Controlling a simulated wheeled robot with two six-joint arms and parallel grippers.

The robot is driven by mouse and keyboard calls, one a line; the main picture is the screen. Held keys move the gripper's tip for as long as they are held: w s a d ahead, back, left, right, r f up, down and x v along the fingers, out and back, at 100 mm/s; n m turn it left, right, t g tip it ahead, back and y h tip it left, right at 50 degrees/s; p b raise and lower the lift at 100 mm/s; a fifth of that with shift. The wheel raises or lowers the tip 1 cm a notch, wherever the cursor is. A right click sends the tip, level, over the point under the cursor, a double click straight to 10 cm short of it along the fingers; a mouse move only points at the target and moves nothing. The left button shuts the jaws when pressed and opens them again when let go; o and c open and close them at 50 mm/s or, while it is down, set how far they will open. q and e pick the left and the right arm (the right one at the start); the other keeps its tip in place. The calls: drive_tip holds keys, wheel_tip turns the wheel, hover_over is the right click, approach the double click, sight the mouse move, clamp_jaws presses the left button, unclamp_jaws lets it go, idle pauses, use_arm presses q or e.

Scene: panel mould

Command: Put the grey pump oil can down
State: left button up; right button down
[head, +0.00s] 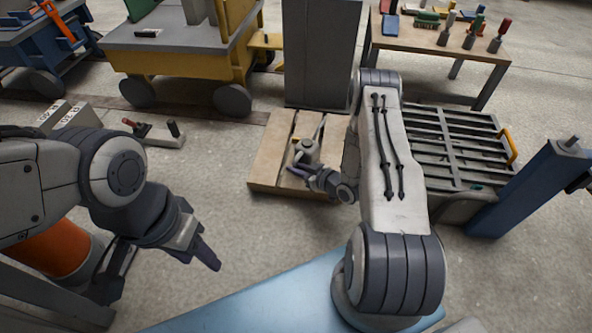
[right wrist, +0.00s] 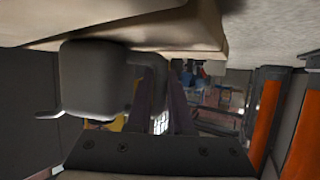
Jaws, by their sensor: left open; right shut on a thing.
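The grey pump oil can (head: 307,151) is at the wooden pallet (head: 265,160) in the head view, with its thin spout pointing up. In the right wrist view the can (right wrist: 95,80) shows large and dark, close to the pale wood (right wrist: 120,22). That picture looks upside down. My right gripper (head: 298,170) is shut on the can at its handle side. Whether the can's base touches the wood is hard to tell. My left gripper (head: 205,254) is open and empty over the floor, away from the can.
A dark grey cabinet (head: 320,55) stands behind the pallet. A slatted grey rack (head: 450,150) and a blue post (head: 525,190) are on the right. A blue surface (head: 250,300) lies in front. A tool table (head: 430,38) and yellow cart (head: 180,60) stand behind.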

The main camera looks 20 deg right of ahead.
drive_tip(key=c, duration=0.8)
unclamp_jaws()
drive_tip(key=shift+f, duration=0.1)
